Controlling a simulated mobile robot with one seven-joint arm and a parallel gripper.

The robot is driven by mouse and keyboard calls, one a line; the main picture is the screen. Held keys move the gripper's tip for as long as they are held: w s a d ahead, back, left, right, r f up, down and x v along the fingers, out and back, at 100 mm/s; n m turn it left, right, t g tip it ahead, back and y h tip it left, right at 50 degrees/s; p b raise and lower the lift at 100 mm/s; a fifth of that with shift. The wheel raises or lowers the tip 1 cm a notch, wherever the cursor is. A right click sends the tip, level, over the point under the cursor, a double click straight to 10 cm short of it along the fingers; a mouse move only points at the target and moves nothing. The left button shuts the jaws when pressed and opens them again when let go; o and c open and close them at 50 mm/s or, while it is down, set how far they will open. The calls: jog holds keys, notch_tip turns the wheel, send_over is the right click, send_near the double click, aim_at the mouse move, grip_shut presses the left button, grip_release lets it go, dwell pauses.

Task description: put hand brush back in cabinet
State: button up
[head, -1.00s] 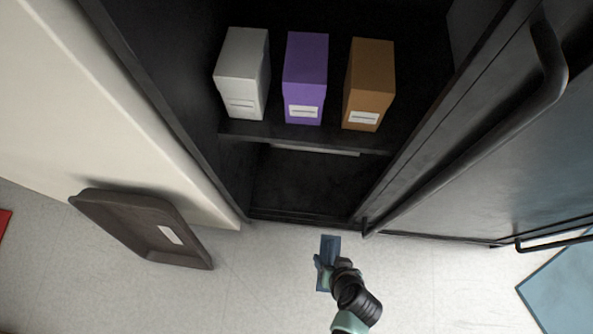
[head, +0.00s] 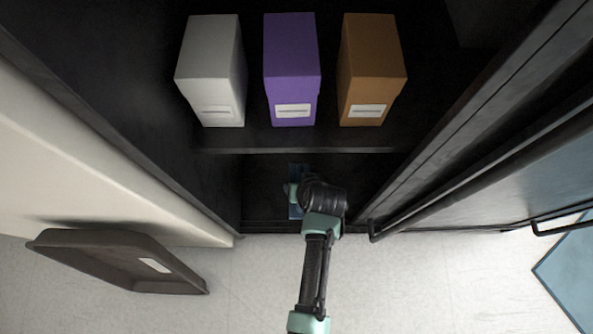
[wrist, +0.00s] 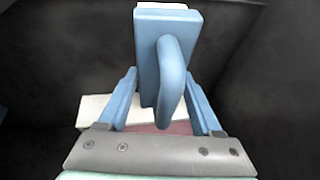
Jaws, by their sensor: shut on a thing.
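The hand brush is a blue block with a looped handle and a pale edge. It fills the upper middle of the wrist view (wrist: 150,50), and a blue part of it shows in the head view (head: 296,211). My gripper (head: 293,190) is shut on the brush, with its two blue fingers either side of the handle in the wrist view (wrist: 163,105). The black cabinet (head: 225,141) stands open. My gripper and the brush are inside its lower compartment, below the shelf. My wrist hides part of the brush in the head view.
A white box (head: 212,75), a purple box (head: 291,70) and an orange-brown box (head: 371,70) stand on the shelf above. The cabinet door (head: 480,180) is open at the right. A brown tray (head: 105,262) leans by the pale wall at left.

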jog(key=shift+w+a+b, duration=0.2)
jog(key=shift+w, duration=0.35)
jog(key=shift+w+a+b, duration=0.15)
jog(key=shift+w+a, duration=0.05)
jog(key=shift+w, duration=0.3)
jog(key=shift+w+a+f+b, duration=0.15)
jog(key=shift+w+f+b, duration=0.1)
jog(key=shift+b, duration=0.1)
notch_tip(320, 180, down, 3)
jog(key=b, duration=0.3)
jog(key=shift+f, duration=0.1)
jog(key=shift+s, duration=0.1)
jog(key=o, duration=1.4)
jog(key=shift+o, duration=0.2)
